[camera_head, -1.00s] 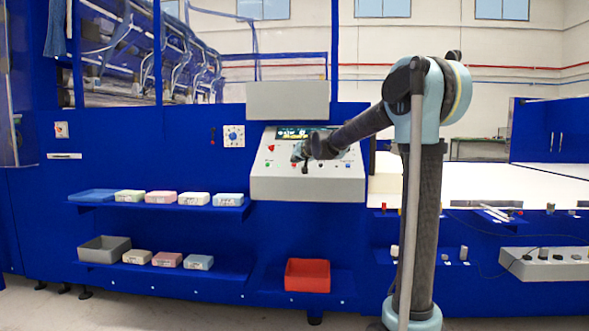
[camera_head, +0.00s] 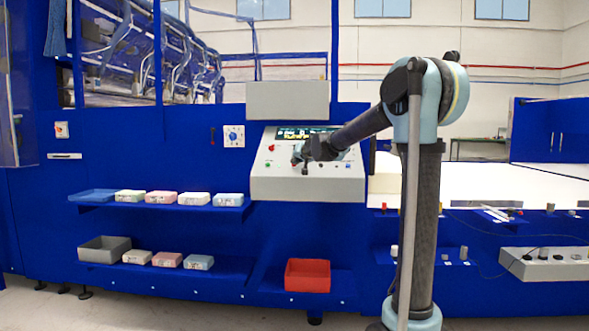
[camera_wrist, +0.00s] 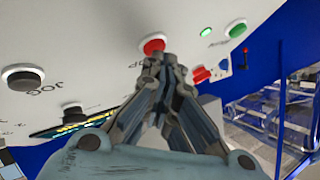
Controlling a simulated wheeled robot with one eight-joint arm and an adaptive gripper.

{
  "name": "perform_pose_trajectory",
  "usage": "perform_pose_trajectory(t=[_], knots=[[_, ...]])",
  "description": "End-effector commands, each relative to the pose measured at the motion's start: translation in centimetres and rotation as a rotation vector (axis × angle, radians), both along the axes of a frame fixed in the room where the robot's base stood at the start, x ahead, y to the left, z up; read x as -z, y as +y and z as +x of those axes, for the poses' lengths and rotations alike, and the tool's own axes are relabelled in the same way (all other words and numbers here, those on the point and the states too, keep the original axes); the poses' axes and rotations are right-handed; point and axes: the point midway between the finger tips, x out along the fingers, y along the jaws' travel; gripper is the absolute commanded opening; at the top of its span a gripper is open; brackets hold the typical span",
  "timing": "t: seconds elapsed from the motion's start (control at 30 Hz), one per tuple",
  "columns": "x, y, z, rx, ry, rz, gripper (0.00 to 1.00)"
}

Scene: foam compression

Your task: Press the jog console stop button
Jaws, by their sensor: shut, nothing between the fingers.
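The jog console (camera_head: 307,187) has a grey sloped panel with several buttons and a small display. In the wrist view, a red button (camera_wrist: 153,46) with a partly hidden label ending in "OP" is right at my fingertips. My gripper (camera_wrist: 166,62) is shut and empty, its tips overlapping the lower edge of that button; I cannot tell whether they touch it. In the head view, my gripper (camera_head: 297,160) is low over the left half of the panel and hides part of it.
A green button (camera_wrist: 235,28) and a red knob (camera_wrist: 200,74) are right of the red button. A black button (camera_wrist: 22,77) marked JOG is left. Shelves with foam blocks (camera_head: 163,197) and a red bin (camera_head: 307,275) are beside and below the console.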

Motion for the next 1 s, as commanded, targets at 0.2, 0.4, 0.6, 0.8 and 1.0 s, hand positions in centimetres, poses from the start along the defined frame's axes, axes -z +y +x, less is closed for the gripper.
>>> perform_pose_trajectory(t=[0.2, 0.4, 0.6, 0.8, 1.0], knots=[[0.2, 0.0, 0.1, 0.000, 0.000, 0.000, 0.00], [0.3, 0.0, 0.2, 0.000, 0.000, 0.000, 0.00], [0.3, 0.0, 0.2, 0.000, 0.000, 0.000, 0.00], [-0.1, 0.0, -0.1, 0.000, 0.000, 0.000, 0.00], [-0.9, 0.0, -0.6, 0.000, 0.000, 0.000, 0.00]])
